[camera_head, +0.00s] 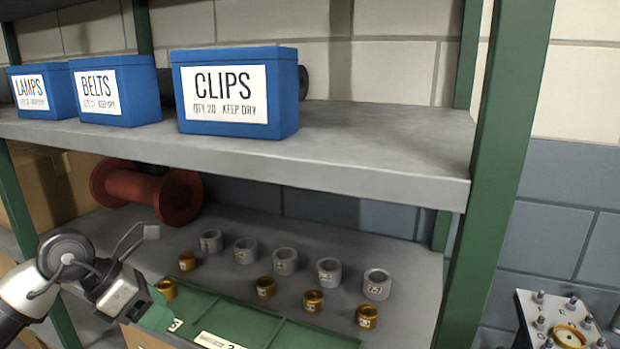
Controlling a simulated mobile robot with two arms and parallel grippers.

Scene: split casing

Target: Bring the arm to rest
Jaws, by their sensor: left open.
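My left arm comes in at the lower left. Its gripper (138,266) is open, in front of the lower shelf (420,262), to the left of the rings and close to the left end of a green tray (270,326). I see nothing held between its fingers, though part of it is hard to make out. My right gripper is not in view.
Several grey rings (285,261) and brass rings (313,301) stand on the lower shelf beside a red spool (178,197). Blue bins, including CLIPS (285,100), stand above. A green post (490,180) rises at right. A bolted plate (530,312) shows beyond it.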

